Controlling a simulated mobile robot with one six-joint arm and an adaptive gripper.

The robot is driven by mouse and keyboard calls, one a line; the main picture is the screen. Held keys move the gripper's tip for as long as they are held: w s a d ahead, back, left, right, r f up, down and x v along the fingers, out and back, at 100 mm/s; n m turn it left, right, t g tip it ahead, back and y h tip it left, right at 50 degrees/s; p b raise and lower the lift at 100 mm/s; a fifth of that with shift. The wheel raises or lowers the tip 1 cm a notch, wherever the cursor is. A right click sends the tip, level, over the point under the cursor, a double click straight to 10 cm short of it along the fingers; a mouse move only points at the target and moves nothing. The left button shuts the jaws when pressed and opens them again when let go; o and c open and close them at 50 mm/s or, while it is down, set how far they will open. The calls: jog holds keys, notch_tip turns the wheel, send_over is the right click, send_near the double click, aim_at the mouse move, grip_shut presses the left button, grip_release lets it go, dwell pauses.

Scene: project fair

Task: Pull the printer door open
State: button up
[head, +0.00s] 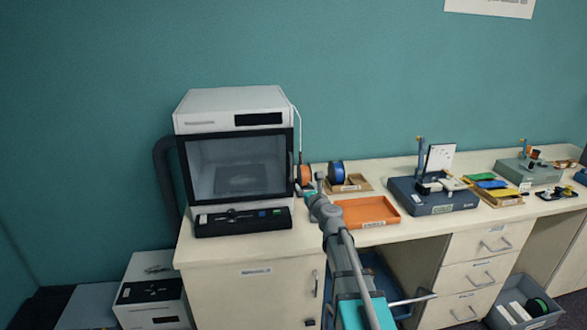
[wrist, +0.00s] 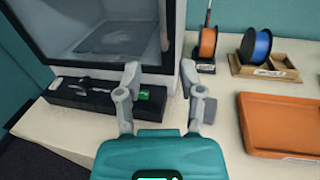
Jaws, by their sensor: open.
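The printer (head: 233,103) is a white box on the left of the counter. Its door (head: 238,168) has a dark frame and a glass pane, and looks closed. A dark upright handle (head: 291,166) is at the door's right edge. In the wrist view, the lower right part of the door (wrist: 110,35) shows. My gripper (head: 306,186) is at the right of the printer, close to the door's lower right corner. In the wrist view my gripper (wrist: 160,72) is open, its two fingers apart with nothing visibly between them. I cannot tell whether they touch the printer.
A black tool tray (head: 243,221) lies in front of the printer. An orange spool (head: 304,175) and a blue spool (head: 336,173) stand to its right. An orange tray (head: 367,211) lies near my arm. A blue-grey device (head: 432,196) is farther right.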

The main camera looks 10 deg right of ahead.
aim_at(291, 170)
jog(key=shift+w+d, duration=0.1)
jog(key=shift+d, duration=0.05)
jog(key=x, duration=1.3)
jog(key=shift+w, duration=0.25)
grip_shut()
dwell(0.3)
